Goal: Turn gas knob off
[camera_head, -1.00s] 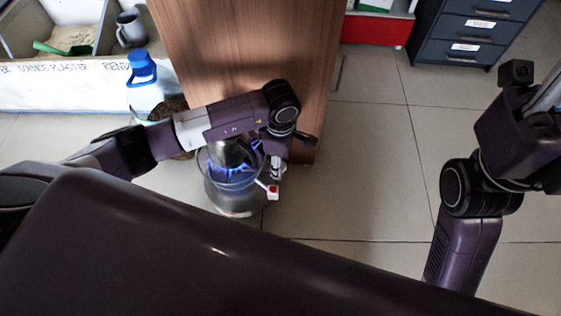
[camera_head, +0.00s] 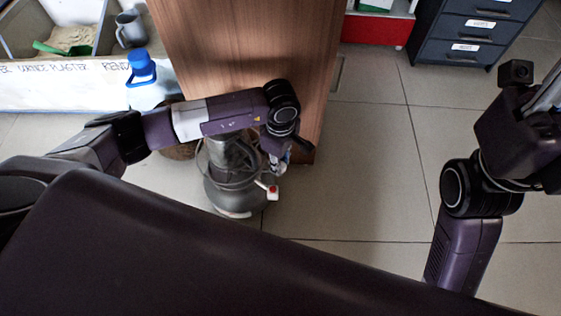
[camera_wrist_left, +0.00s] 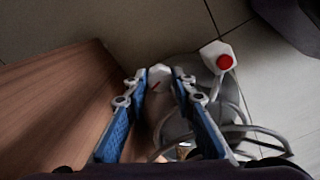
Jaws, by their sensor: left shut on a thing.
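A gas burner (camera_head: 232,185) with a wire ring and a rounded grey body stands on the floor beside a wooden panel. No flame shows on it. My left gripper (camera_head: 279,160) reaches down at the burner's right side. In the left wrist view, its blue-padded fingers (camera_wrist_left: 159,78) are shut on the white gas knob (camera_wrist_left: 160,71), which has a red mark. A white part with a red button (camera_wrist_left: 220,60) sticks out beside the fingers; it also shows in the head view (camera_head: 269,190). My right arm is at the right; its fingers are not in view.
The wooden panel (camera_head: 245,50) stands close behind my left gripper. A blue-capped bottle (camera_head: 143,85) and a round brown thing are behind the burner at left. A dark drawer cabinet (camera_head: 465,35) stands at the back right. The tiled floor (camera_head: 365,160) at right is clear.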

